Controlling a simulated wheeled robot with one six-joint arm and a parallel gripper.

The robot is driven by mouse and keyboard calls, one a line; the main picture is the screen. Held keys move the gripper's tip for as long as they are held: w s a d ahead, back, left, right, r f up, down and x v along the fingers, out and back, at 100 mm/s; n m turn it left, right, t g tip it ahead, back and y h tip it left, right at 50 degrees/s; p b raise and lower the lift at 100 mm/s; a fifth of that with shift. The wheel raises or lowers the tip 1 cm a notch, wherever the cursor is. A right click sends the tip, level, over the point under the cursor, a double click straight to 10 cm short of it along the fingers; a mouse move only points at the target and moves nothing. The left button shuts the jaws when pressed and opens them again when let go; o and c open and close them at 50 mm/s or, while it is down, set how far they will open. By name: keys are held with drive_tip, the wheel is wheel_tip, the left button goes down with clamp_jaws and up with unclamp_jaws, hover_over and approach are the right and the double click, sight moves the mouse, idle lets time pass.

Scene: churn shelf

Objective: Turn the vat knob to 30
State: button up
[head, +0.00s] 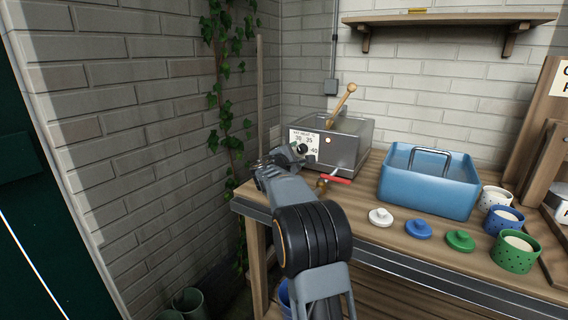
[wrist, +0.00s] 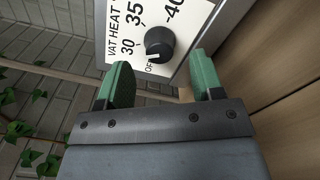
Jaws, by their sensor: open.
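The vat (head: 352,140) is a grey metal box on the bench's left end, with a white VAT HEAT dial plate (wrist: 120,22) on its front. The plate reads OFF, 30, 35 and 40. The black vat knob (wrist: 159,44) is round, and its white mark appears to point to OFF. It also shows small in the head view (head: 302,148). My gripper (wrist: 161,66) has green fingers, open and empty. The fingertips lie on either side of the knob in the picture; I see no contact and cannot tell the remaining depth.
A blue tub (head: 425,198), lids and several small pots stand to the right. Ivy (head: 226,80) climbs the brick wall at left.

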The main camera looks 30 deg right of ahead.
drive_tip(key=v, duration=1.1)
